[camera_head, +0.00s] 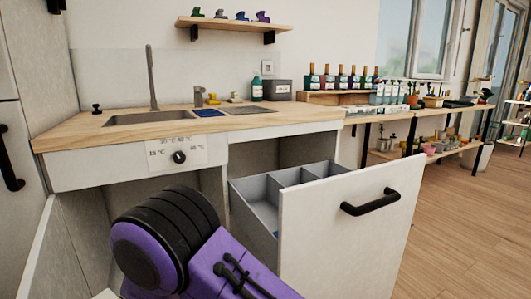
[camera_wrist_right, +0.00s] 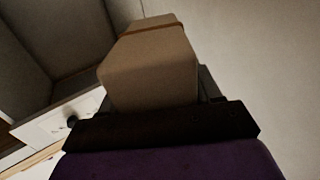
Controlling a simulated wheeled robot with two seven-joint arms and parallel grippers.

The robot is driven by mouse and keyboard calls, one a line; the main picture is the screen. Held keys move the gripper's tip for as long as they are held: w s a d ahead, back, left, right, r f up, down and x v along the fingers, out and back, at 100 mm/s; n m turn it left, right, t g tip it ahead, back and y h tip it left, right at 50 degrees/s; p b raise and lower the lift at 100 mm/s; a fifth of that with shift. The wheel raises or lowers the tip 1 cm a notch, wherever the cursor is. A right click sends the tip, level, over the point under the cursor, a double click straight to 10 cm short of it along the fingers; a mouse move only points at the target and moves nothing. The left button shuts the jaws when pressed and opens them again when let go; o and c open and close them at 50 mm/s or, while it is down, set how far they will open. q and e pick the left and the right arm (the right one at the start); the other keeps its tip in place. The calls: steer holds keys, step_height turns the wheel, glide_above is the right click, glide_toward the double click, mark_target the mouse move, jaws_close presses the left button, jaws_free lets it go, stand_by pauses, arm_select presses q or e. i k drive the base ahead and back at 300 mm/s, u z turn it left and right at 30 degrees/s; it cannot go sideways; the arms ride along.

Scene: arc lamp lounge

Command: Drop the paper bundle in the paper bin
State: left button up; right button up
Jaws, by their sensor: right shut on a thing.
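The paper bundle (camera_wrist_right: 150,75) is a tan block with a darker brown band near its far end, seen in the right wrist view. My right gripper (camera_wrist_right: 155,103) is shut on it, with dark finger parts at its sides. In the head view a pull-out drawer (camera_head: 345,225) with a white front stands open below the counter. It holds grey bins (camera_head: 256,200) split by dividers; I cannot tell which is for paper. A bit of blue shows low in the near one. The bundle and both grippers are outside the head view.
A wooden counter (camera_head: 85,130) with a sink (camera_head: 150,118) is above the drawer. The drawer's black handle (camera_head: 370,202) sticks out. A purple and black arm link of mine covers the lower middle. Bottles (camera_head: 342,78) stand on the right shelf. Wooden floor (camera_head: 450,230) is clear at right.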

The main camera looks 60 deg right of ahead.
mark_target(271, 225)
steer(key=k, duration=1.8)
steer(key=z, duration=0.7)
steer(key=i, duration=0.95)
steer(key=u, duration=0.05)
